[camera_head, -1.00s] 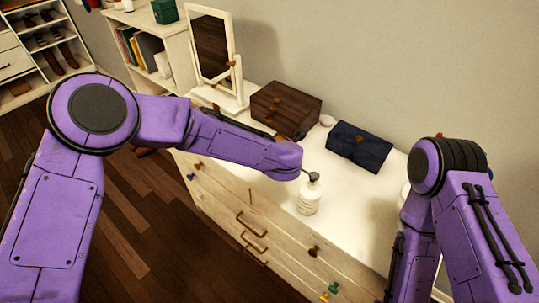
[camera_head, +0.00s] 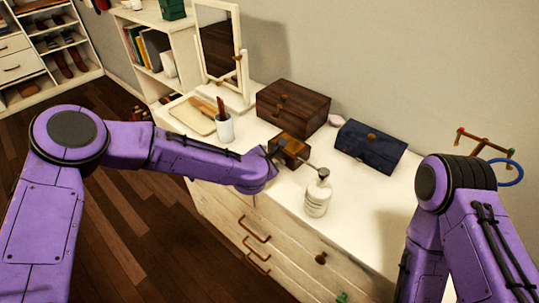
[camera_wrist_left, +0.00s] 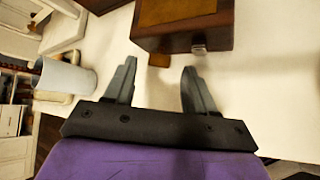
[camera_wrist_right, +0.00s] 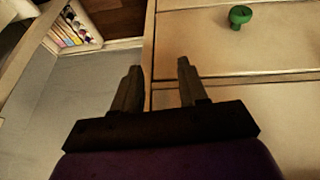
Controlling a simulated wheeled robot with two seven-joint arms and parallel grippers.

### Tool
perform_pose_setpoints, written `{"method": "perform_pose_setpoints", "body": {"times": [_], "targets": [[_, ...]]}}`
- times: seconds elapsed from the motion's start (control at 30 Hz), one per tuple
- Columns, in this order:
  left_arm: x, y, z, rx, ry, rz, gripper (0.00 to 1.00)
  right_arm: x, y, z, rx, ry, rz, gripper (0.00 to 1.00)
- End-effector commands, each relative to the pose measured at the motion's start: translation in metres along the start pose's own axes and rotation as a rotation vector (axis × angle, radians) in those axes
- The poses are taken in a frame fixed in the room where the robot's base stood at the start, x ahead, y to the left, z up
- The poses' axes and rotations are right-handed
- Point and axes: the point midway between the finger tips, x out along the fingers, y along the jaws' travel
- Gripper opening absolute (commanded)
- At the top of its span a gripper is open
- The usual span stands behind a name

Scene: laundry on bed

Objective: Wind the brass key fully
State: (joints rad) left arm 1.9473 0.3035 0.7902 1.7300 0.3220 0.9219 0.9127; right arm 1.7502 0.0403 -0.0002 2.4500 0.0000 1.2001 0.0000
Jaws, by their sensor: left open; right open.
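A small wooden box (camera_head: 291,147) with a brass-coloured top stands on the white dresser, and it also shows in the left wrist view (camera_wrist_left: 185,35). A small brass-coloured piece (camera_wrist_left: 158,60) shows low on the box's near side; it looks like the key, but its shape is unclear. My left gripper (camera_wrist_left: 159,68) is open, its fingers pointing at the box with this piece between the tips in the picture. I cannot tell whether they touch it. My right gripper (camera_wrist_right: 160,66) is open and empty over the drawer fronts; the head view does not show it.
A mirror (camera_head: 219,50) stands at the back left. A green knob (camera_wrist_right: 240,15) sticks out from a drawer.

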Motion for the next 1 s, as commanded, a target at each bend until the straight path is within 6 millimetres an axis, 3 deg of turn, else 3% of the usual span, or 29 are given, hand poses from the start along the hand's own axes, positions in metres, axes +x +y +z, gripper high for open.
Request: {"method": "perform_pose_setpoints", "body": {"times": [0.17, 0.43, 0.6, 0.77, 1.0], "targets": [[0.019, 0.0, 0.001, 0.0, 0.0, 0.0, 0.55, -0.005, 0.0, -0.002, 0.0, 0.0, 0.0, 0.43], [0.021, -0.001, 0.0, 0.001, 0.0, -0.001, 0.55, -0.004, 0.0, -0.002, 0.0, 0.0, 0.0, 0.43], [0.021, -0.001, 0.0, 0.0, 0.0, -0.001, 0.0, -0.004, 0.0, -0.002, 0.0, 0.0, 0.0, 0.43], [0.023, -0.003, -0.001, 0.012, 0.0, 0.009, 0.0, 0.0, 0.0, 0.0, -0.001, 0.0, 0.0, 0.43], [0.029, -0.015, -0.006, 0.196, -0.004, 0.191, 0.0, 0.049, -0.004, 0.02, -0.001, 0.0, 0.0, 0.43]]}}
